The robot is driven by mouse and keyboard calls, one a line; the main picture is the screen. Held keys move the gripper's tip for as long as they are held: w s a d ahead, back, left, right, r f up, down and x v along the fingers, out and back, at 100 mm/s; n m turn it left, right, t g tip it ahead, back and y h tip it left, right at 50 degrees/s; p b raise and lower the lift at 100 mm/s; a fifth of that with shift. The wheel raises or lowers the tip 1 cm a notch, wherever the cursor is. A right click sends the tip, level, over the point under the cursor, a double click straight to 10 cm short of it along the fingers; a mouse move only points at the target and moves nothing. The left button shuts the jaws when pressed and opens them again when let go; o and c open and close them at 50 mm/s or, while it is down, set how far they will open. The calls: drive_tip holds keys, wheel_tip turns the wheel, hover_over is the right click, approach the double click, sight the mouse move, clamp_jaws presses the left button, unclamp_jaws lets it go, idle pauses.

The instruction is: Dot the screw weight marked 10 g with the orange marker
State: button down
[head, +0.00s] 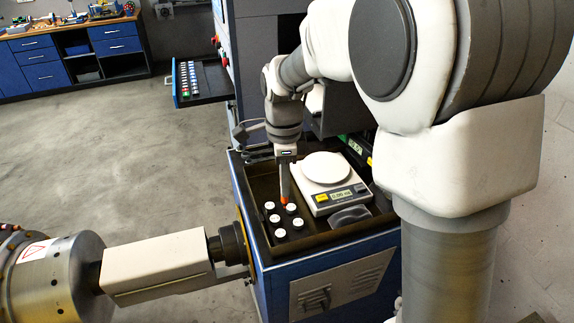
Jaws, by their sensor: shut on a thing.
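My gripper (285,166) points down over the left part of the tray on the blue cabinet. It is shut on a slim, pale upright marker with an orange end (284,200). The orange end is just above or at the back of a group of small dark screw weights with white tops (280,233); I cannot tell whether it touches one. The marks on the weights are too small to read, so I cannot tell which is the 10 g one. A weight behind the marker may be partly hidden.
A white scale (326,180) with a round pan and lit display stands right of the weights. A grey object (350,216) lies in front of it. The dark tray (262,240) has raised edges. A metal rotor (62,278) and shaft are at the lower left. An open drawer (200,82) holds several small items.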

drive_tip(key=shift+s+a+f+b, duration=0.2)
drive_tip(key=shift+s+f+b, duration=0.1)
drive_tip(key=shift+f+b, duration=0.6)
drive_tip(key=shift+s+a+f+b, duration=0.25)
drive_tip(key=shift+f+b, duration=0.35)
drive_tip(key=shift+f, duration=0.5)
drive_tip(key=shift+s+a+f+b, duration=0.15)
drive_tip(key=shift+s+f+b, duration=0.15)
drive_tip(key=shift+f+b, duration=0.6)
drive_tip(key=shift+f, duration=0.95)
idle(0.5)
wheel_tip(320, 180, up, 7)
drive_tip(key=p, duration=0.5)
idle(0.3)
idle(0.4)
